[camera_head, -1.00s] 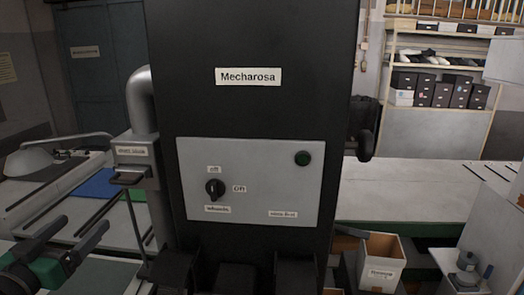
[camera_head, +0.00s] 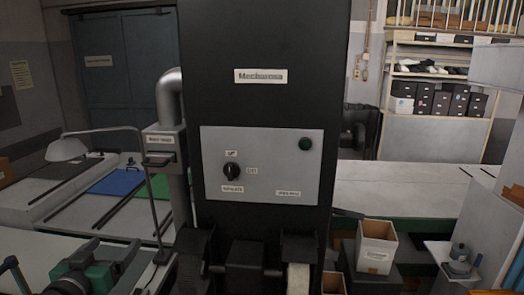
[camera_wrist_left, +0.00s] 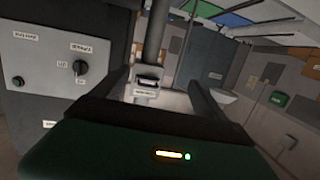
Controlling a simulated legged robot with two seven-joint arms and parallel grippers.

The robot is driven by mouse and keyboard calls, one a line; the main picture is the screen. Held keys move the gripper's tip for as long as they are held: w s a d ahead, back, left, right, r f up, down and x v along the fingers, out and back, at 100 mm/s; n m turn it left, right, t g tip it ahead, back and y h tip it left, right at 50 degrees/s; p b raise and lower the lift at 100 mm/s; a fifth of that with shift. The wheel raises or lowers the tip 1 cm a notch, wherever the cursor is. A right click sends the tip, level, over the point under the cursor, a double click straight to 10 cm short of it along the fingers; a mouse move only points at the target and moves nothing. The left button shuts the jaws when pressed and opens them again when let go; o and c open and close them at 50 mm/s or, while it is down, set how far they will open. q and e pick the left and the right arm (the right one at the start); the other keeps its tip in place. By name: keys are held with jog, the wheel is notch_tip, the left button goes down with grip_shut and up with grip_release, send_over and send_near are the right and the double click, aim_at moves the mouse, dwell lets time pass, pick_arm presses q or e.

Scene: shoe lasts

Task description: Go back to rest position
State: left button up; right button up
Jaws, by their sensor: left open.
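My left gripper (camera_head: 88,272) shows at the lower left of the head view, dark with green parts, in front of the black machine and to its left. In the left wrist view its two dark fingers (camera_wrist_left: 160,82) stand apart with nothing between them. The green-black gripper body fills the bottom of that view. No object is held. My right gripper is not in view.
A tall black machine (camera_head: 264,45) labelled Mecharosa stands ahead, with a grey knob panel (camera_head: 262,180). A bench with a blue mat (camera_head: 116,182) lies left. A white table (camera_head: 420,178), an open box (camera_head: 376,248) and shelves (camera_head: 432,80) are at the right.

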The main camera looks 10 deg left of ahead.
pick_arm(q)
jog(key=d+f+g+b, duration=0.1)
jog(key=d+f+g, duration=0.1)
jog(key=d+f, duration=0.35)
jog(key=d+f+g+h+b, duration=0.1)
jog(key=d+f+g, duration=0.1)
jog(key=f, duration=0.7)
jog(key=d+f+g+b, duration=0.1)
jog(key=d+f+g, duration=0.25)
jog(key=f, duration=0.35)
jog(key=s+d+f+m+g+h+b, duration=0.2)
jog(key=s+d+f+g, duration=0.3)
jog(key=s+d+f, duration=0.8)
jog(key=shift+d+m+g+h, duration=0.3)
jog(key=shift+d+m+g, duration=0.1)
jog(key=shift+d, duration=0.2)
jog(key=shift+w+a+f, duration=0.15)
